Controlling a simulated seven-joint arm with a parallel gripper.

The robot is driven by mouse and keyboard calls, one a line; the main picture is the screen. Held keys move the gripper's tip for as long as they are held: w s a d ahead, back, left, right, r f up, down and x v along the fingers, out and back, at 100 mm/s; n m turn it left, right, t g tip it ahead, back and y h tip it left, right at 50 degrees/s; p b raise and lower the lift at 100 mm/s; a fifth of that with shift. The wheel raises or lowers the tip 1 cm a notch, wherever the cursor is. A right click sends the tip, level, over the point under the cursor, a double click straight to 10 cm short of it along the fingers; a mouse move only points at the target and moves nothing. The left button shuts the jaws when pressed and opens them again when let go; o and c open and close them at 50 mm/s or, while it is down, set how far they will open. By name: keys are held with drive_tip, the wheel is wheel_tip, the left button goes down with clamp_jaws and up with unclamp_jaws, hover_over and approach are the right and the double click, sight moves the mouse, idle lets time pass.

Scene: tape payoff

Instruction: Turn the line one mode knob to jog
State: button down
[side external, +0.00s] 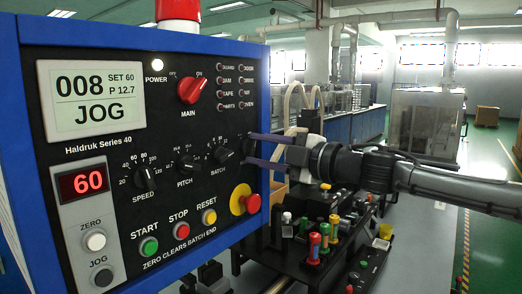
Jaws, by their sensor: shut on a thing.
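The blue-framed black control panel (110,220) fills the left of the side external view. At its right edge is a dark knob (248,147), which I take as the mode knob; its label and pointer cannot be made out. My gripper (247,149) reaches in from the right, its two purple fingers shut on this knob, one above and one below. The display (90,98) reads 008, SET 60, P 12.7 and JOG.
The batch knob (223,157), pitch knob (188,163) and speed knob (145,179) sit to the left. A red emergency button (250,203) sticks out just below my fingers. The red main switch (192,90) is above. Coloured bottles (314,248) stand below my arm.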

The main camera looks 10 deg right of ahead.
drive_tip(key=shift+m, duration=1)
drive_tip(key=shift+c, duration=2.1)
unclamp_jaws()
drive_tip(key=shift+s+d, duration=0.1)
drive_tip(key=v, duration=1.3)
drive_tip(key=shift+s+d, duration=0.2)
